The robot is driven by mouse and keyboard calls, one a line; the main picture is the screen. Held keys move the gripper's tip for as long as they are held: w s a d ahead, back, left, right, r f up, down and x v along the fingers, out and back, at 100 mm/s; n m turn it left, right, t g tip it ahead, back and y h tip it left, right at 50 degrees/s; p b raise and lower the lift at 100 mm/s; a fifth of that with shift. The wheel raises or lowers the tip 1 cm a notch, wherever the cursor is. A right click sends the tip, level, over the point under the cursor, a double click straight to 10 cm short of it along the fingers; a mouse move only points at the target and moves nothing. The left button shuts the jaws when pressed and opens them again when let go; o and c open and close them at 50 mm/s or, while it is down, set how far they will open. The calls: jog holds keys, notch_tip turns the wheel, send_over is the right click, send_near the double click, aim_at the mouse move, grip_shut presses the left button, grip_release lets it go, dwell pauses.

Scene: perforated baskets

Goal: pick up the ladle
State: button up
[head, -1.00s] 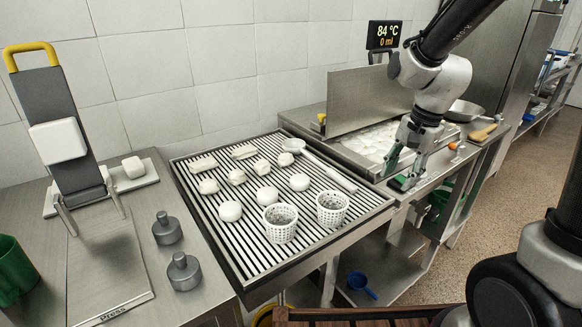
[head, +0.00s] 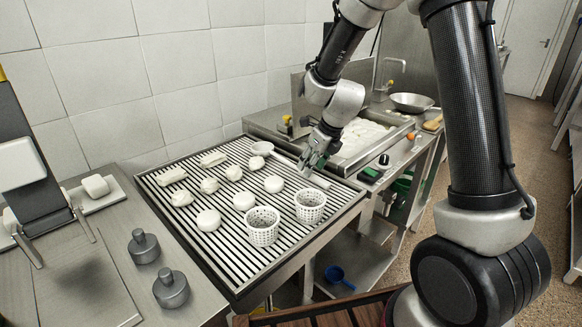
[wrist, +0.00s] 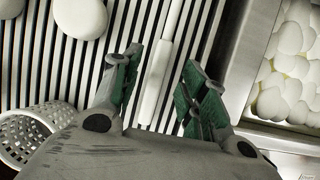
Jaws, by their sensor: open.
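The ladle (head: 262,148) lies on the slatted draining table, its round bowl toward the back and its pale handle running toward the front right. In the head view my gripper (head: 313,164) hangs over the handle and hides part of it. In the wrist view the handle (wrist: 155,82) runs lengthwise between the two green-padded fingers of my gripper (wrist: 162,62). The fingers are spread, with a gap on both sides of the handle. The ladle's bowl is out of the wrist view.
Two white perforated baskets (head: 263,226) (head: 310,206) stand at the table's front; one basket (wrist: 30,130) shows left of my gripper in the wrist view. Several white cheese pieces (head: 208,220) lie on the slats. A metal vat (head: 345,164) with white lumps adjoins the right side.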

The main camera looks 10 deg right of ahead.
jog(key=shift+x, duration=1.5)
jog(key=shift+f, duration=0.2)
jog(key=shift+s, duration=0.1)
grip_shut()
